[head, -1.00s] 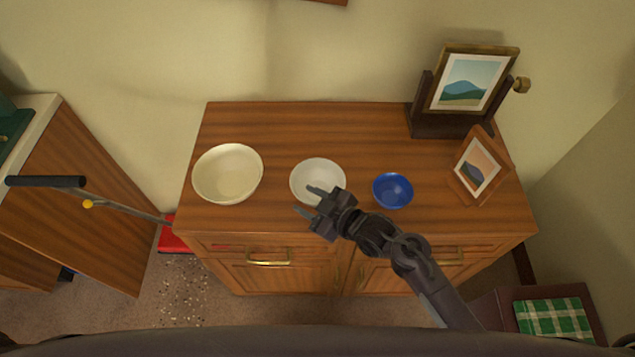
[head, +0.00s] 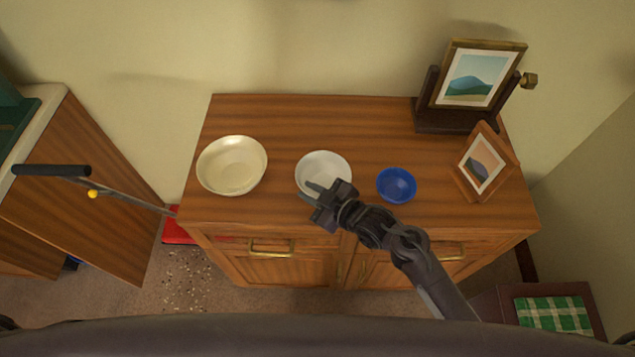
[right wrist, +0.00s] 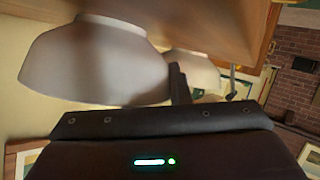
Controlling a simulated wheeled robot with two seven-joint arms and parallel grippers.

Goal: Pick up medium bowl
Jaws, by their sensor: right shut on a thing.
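The medium bowl (head: 323,171) is white and sits in the middle of the wooden cabinet top, between a larger cream bowl (head: 231,166) and a smaller blue bowl (head: 397,185). My right gripper (head: 311,192) is at its near rim, shut on that rim. The fingers hide a small part of the near edge. In the right wrist view the white bowl (right wrist: 92,65) shows large and close, with one dark finger (right wrist: 179,84) beside it. I cannot see any lift off the cabinet top. My left gripper is not in view.
The wooden cabinet (head: 385,112) has bare room behind the bowls. A framed picture on a stand (head: 472,80) and a smaller tilted frame (head: 484,165) stand at its right. A long-handled tool (head: 130,200) leans at the left, near a red object (head: 178,236).

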